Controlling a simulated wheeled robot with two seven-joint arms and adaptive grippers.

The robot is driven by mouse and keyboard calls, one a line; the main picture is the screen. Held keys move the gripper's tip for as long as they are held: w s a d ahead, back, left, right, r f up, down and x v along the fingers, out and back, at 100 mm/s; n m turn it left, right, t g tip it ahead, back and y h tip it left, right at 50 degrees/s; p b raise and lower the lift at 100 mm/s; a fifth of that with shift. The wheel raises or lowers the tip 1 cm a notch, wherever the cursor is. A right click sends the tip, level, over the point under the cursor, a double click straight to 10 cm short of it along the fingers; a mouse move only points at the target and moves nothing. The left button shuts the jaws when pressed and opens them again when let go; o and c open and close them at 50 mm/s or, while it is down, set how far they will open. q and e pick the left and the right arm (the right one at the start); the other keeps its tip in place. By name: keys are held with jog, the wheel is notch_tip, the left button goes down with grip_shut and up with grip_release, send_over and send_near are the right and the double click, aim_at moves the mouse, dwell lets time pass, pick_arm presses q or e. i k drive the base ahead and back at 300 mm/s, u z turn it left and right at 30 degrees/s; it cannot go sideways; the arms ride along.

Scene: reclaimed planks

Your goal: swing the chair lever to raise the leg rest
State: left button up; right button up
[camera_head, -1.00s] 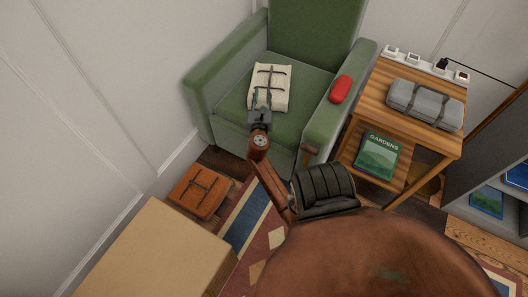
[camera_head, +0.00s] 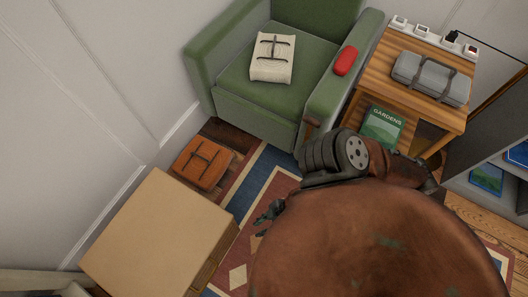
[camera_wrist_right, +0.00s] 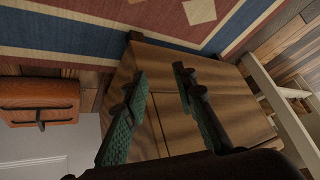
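The green armchair (camera_head: 262,112) stands against the wall in the head view. Its front panel (camera_head: 254,118) hangs flat below the seat, the leg rest down. A short brown wooden piece (camera_head: 312,122), which looks like the lever, shows at the lower front of the armrest on the picture's right; my arm partly covers the area near it. My right gripper (camera_head: 266,214) is low over the rug, apart from the chair and lever. In the right wrist view my right gripper (camera_wrist_right: 158,80) has its fingers spread, with nothing between them. My left gripper is not in view.
A tan box (camera_head: 160,235) stands close left of my right gripper. An orange-brown strapped case (camera_head: 202,163) lies on the floor before the chair. A cream bundle (camera_head: 272,58) and a red case (camera_head: 345,60) lie on the chair. A wooden side table (camera_head: 440,112) stands right.

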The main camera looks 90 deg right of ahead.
aim_at(312, 122)
jog(key=z, duration=1.35)
jog(key=k, duration=1.05)
jog(key=z, duration=1.05)
jog(key=k, duration=0.65)
jog(key=u, duration=0.6)
jog(key=i, duration=0.5)
